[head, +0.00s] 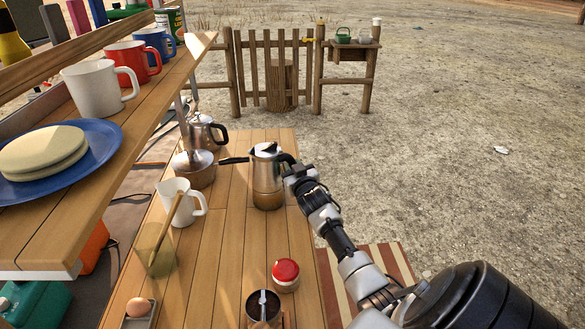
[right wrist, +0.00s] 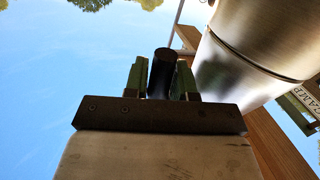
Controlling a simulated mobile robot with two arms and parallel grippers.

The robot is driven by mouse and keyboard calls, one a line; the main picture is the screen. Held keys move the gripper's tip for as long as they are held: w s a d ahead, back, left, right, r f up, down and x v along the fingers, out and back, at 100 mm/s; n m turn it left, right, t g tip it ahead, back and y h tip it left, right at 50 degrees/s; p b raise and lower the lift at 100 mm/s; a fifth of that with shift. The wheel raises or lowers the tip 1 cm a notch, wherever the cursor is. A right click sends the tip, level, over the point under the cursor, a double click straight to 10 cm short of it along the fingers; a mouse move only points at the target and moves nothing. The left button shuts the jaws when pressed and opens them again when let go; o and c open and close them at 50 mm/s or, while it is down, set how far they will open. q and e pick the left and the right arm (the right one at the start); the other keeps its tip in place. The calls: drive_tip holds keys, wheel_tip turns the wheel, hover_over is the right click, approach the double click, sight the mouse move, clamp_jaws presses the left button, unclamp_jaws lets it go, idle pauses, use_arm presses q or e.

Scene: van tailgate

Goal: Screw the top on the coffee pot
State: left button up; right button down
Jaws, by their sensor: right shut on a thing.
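The coffee pot (head: 267,178) is a steel moka pot standing upright on the wooden tailgate table. Its upper part sits on the lower base, with a seam between them; whether it is screwed tight I cannot tell. In the right wrist view the steel pot (right wrist: 236,62) fills the upper right, tilted by the camera's angle. My right gripper (head: 291,170) is at the right side of the pot, at its black handle. In the right wrist view its fingers (right wrist: 161,80) are shut on the dark handle (right wrist: 161,72). My left gripper is not in view.
A saucepan (head: 196,169) and a kettle (head: 203,133) stand behind left of the pot. A white mug (head: 182,203), a glass (head: 154,252), a red-lidded jar (head: 286,274) and a cup (head: 263,304) stand nearer. A shelf (head: 125,143) overhangs at left. Table around the pot's front is clear.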

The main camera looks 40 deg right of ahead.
drive_tip(key=shift+f, duration=0.1)
idle(0.3)
drive_tip(key=c, duration=0.8)
unclamp_jaws()
drive_tip(key=shift+c, duration=0.2)
drive_tip(key=shift+f, duration=0.15)
drive_tip(key=v, duration=1.1)
